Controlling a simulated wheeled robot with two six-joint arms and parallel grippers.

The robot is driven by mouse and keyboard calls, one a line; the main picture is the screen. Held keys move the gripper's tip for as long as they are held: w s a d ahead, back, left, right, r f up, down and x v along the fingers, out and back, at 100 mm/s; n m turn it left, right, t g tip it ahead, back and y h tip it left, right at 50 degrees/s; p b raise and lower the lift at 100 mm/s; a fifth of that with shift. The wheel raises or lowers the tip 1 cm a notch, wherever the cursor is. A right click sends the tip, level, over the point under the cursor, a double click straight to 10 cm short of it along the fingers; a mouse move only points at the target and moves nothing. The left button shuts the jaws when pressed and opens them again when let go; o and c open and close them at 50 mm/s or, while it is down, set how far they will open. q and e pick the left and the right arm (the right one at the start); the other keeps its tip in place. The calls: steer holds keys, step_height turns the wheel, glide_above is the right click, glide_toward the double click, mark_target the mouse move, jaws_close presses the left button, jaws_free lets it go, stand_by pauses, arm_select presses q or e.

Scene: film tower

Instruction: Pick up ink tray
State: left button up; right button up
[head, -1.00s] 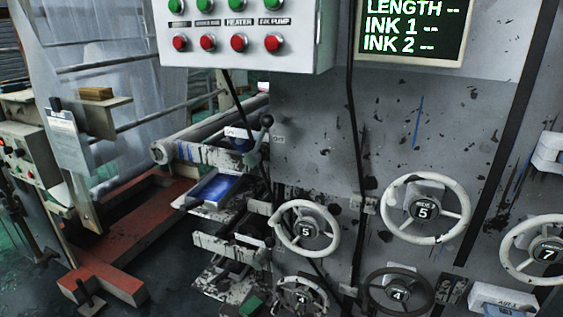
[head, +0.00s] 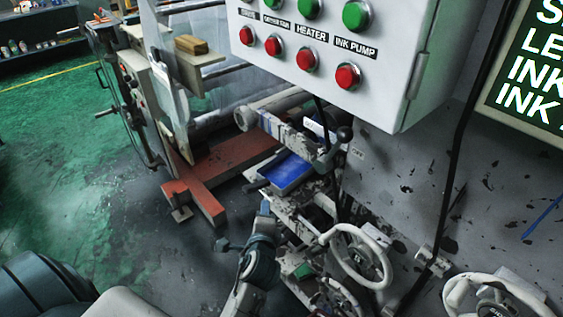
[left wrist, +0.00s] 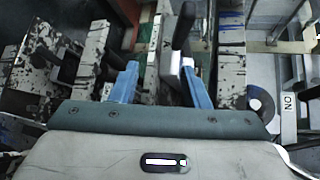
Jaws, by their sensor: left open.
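The ink tray (head: 287,172), shallow with a blue inside, sits in the ink-spattered side frame of the machine, below the roller, in the head view. My left gripper (head: 264,208) is in front of and below the tray, apart from it; its fingers are small and hard to make out there. In the left wrist view the two blue fingers of my left gripper (left wrist: 158,75) are spread open, with a spattered pale bar and a dark upright part seen beyond and between them. I cannot pick out the tray in that view. My right gripper is not in view.
A control box (head: 340,50) with green and red buttons hangs above right of the tray. A white handwheel (head: 357,256) stands right of my left arm. A red-brown floor frame (head: 195,185) lies left of the tray. Green floor at left is open.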

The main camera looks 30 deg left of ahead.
mark_target(258, 188)
arm_select(q)
steer(key=shift+y, duration=0.3)
steer(key=w+a, duration=0.2)
steer(key=w+a+r+p, duration=0.1)
steer(key=w, duration=0.1)
steer(key=shift+a+r, duration=0.2)
steer(key=shift+a, duration=0.2)
steer(key=shift+w, duration=0.35)
steer(key=p+x, duration=0.2)
steer(key=x, duration=0.2)
steer(key=shift+a+r, duration=0.15)
steer(key=shift+a, duration=0.1)
steer(key=shift+w+a+f, duration=0.15)
steer(key=shift+w+f, duration=0.1)
steer(key=shift+w, duration=0.05)
steer(key=shift+c, duration=0.6)
steer(key=shift+s, duration=0.1)
jaws_close()
